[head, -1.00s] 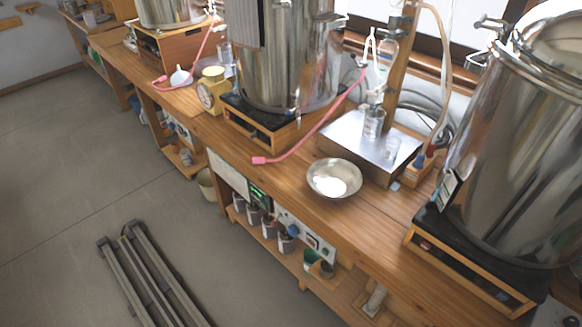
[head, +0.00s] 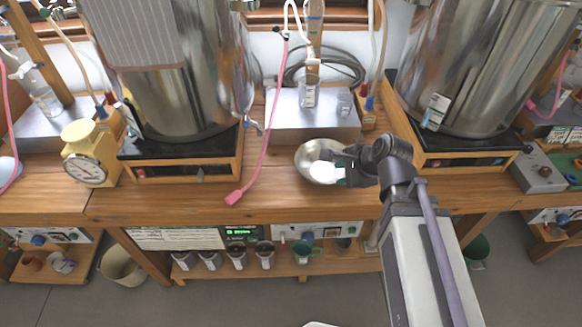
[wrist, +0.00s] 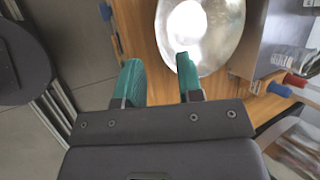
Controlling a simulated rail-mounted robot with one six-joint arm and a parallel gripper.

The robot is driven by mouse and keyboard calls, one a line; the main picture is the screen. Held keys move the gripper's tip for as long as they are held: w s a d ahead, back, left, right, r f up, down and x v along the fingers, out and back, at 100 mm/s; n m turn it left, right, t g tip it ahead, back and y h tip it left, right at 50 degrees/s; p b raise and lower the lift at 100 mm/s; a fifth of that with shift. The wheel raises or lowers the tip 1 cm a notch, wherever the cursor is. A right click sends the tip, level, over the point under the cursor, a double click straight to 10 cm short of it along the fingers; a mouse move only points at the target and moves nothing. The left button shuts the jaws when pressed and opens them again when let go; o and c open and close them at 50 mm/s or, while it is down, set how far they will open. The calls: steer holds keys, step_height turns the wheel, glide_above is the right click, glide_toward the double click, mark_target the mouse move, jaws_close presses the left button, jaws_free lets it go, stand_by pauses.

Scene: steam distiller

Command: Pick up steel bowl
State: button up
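The steel bowl (head: 309,151) is round, shiny and shallow. It sits upright on the wooden bench, in front of the grey metal box. My gripper (head: 338,166) is at the bowl's right side in the head view and covers part of its rim. In the wrist view the bowl (wrist: 215,62) shows at the top, with a bright glare inside. My gripper (wrist: 158,64) has two teal fingers, apart, with nothing held between them. The right fingertip overlaps the bowl in this view and the left one lies outside its rim. I cannot tell whether either touches it.
The grey metal box (head: 290,124) carries glass vessels behind the bowl. A large steel boiler (head: 455,70) stands at the right and another (head: 165,85) at the left. A pink hose (head: 262,150) ends left of the bowl.

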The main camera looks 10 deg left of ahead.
mark_target(327, 183)
steer(key=shift+m, duration=0.3)
steer(key=f+b, duration=0.1)
steer(key=w+f+b, duration=0.1)
steer(key=f+b, duration=0.1)
steer(key=w+a+f+b, duration=0.1)
steer(key=f+b, duration=0.1)
steer(key=shift+a, duration=0.25)
steer(key=b+x, duration=0.4)
steer(key=shift+f, duration=0.4)
steer(key=shift+w+a+f, duration=0.1)
steer(key=shift+a+f, duration=0.15)
steer(key=shift+r, duration=0.25)
jaws_close()
